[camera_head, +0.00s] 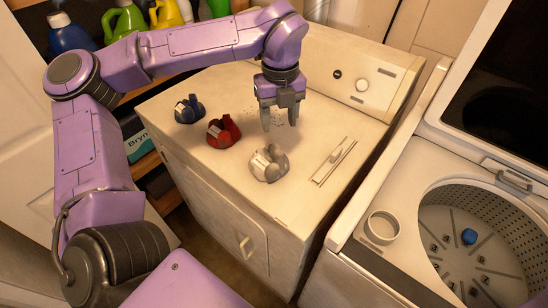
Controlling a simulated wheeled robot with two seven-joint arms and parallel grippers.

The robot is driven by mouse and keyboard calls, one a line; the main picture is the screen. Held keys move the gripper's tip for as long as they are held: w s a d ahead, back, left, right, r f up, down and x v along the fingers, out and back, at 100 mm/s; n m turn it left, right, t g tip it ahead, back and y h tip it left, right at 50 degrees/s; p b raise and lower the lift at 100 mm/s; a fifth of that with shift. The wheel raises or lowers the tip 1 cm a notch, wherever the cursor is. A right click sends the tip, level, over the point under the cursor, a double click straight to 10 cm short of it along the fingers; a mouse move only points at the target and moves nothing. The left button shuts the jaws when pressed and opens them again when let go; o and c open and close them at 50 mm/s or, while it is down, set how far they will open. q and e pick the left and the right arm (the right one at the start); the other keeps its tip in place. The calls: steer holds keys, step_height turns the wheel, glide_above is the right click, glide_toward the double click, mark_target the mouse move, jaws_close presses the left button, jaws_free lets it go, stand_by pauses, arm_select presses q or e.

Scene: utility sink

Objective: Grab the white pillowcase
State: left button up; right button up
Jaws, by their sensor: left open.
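The white pillowcase (268,163) is a small folded bundle lying on top of the white dryer (240,100). My left gripper (280,120) points down with its fingers apart, just behind the white bundle. It appears to hold nothing, and it looks separate from the bundle. How high the fingertips are above the dryer top is hard to tell. My right gripper is out of the picture.
A red bundle (223,131) and a blue bundle (188,109) lie left of the white one. A slotted panel (334,161) is to its right. The open washer (380,255) at right holds a small blue item (469,236). Bottles (124,20) stand on a shelf behind.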

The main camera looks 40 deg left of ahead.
mark_target(277, 147)
arm_select(q)
steer(key=f, duration=0.2)
steer(key=f+p, duration=0.1)
steer(key=f, duration=0.2)
steer(key=f+p, duration=0.1)
steer(key=f, duration=0.2)
steer(key=shift+s+a, duration=0.1)
steer(key=shift+s, duration=0.2)
steer(key=shift+f, duration=0.35)
jaws_close()
